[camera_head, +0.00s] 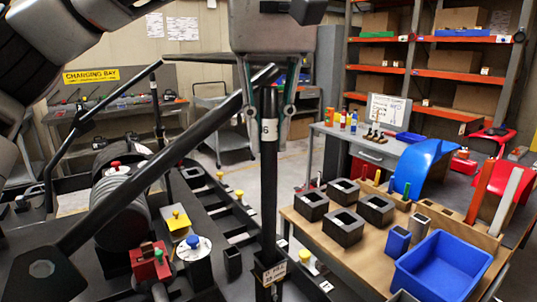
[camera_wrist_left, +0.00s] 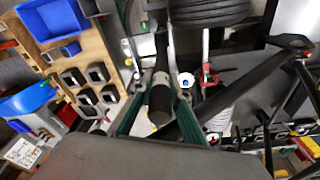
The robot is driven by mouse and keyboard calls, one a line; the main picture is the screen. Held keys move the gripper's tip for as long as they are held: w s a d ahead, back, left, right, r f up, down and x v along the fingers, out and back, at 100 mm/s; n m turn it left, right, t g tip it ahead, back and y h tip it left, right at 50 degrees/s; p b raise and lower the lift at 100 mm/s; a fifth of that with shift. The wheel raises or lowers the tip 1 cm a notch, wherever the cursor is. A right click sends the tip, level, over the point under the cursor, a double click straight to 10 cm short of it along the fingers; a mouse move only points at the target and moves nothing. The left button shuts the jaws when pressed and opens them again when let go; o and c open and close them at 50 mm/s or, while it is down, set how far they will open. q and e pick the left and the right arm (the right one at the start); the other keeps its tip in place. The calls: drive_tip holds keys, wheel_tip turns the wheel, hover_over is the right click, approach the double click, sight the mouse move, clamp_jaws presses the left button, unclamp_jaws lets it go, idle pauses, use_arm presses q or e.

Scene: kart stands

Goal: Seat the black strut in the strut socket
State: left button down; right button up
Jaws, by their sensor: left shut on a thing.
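In the left wrist view, the strut's round end (camera_wrist_left: 160,106) lies between the green-edged fingers of my left gripper (camera_wrist_left: 160,112). The strut socket (camera_head: 268,270) is a dark square sleeve with a white label on the kart frame. The strut's lower end meets the socket mouth; I cannot tell how deep it sits. My right gripper is not in view.
A diagonal black frame tube (camera_head: 160,166) runs close to the left fingers. A wooden table (camera_head: 365,255) at right holds dark square blocks (camera_head: 343,226) and a blue bin (camera_head: 443,265). A red block (camera_head: 149,262) and a blue-topped white cylinder (camera_head: 196,262) stand left of the socket.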

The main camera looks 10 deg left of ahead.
sight(269, 200)
use_arm(q)
wheel_tip(269, 200, down, 3)
drive_tip(key=shift+w+r+b, duration=0.15)
drive_tip(key=shift+b, duration=0.15)
drive_tip(key=shift+r, duration=0.1)
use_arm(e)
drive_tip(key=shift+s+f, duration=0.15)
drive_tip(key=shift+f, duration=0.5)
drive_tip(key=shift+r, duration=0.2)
use_arm(q)
drive_tip(key=c, duration=1.9)
unclamp_jaws()
